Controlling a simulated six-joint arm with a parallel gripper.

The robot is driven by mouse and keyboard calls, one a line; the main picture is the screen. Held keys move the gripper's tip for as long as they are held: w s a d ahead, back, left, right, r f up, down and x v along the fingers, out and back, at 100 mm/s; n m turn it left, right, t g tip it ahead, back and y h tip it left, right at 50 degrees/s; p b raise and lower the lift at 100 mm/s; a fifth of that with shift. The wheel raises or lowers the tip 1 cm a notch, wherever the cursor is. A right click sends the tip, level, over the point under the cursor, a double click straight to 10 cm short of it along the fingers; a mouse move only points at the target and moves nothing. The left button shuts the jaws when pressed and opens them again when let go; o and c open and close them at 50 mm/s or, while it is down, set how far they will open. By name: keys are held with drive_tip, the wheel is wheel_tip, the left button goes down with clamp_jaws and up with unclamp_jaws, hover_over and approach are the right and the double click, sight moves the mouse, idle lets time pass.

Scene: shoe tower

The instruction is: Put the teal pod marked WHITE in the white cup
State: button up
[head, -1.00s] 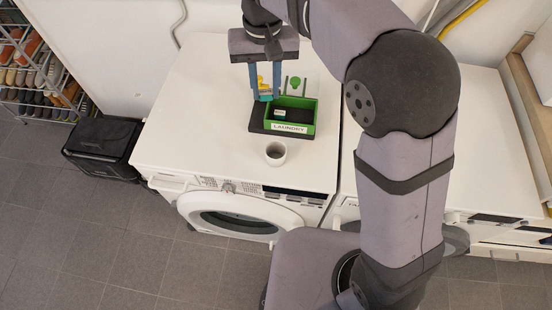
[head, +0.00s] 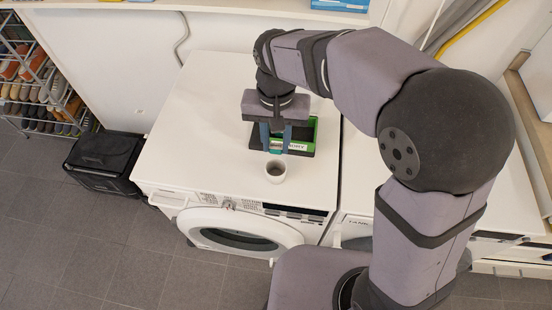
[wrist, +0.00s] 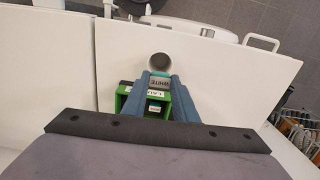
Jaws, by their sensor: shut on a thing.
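My gripper (head: 276,142) is shut on a teal pod (wrist: 160,82) whose label appears to read WHITE in the wrist view. The pod shows as a small teal patch (head: 276,148) between the fingers in the head view. The white cup (head: 276,171) stands upright on the washing machine, just in front of the held pod. In the wrist view the cup's round opening (wrist: 160,62) lies just beyond the pod. I see nothing but shadow inside the cup. How high the pod is above the cup's rim I cannot tell.
A green LAUNDRY box (head: 309,135) on a dark base stands behind and to the right of the cup, partly hidden by my gripper. Another labelled piece (wrist: 155,107) lies in it. The white machine top (head: 200,130) is clear to the left.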

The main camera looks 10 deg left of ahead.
wheel_tip(320, 180, down, 6)
drive_tip(key=p, duration=0.1)
drive_tip(key=shift+f, duration=0.25)
idle(0.4)
drive_tip(key=shift+f, duration=0.15)
drive_tip(key=shift+f, duration=0.35)
drive_tip(key=shift+f+b, duration=0.15)
drive_tip(key=shift+b, duration=0.15)
drive_tip(key=o, duration=1)
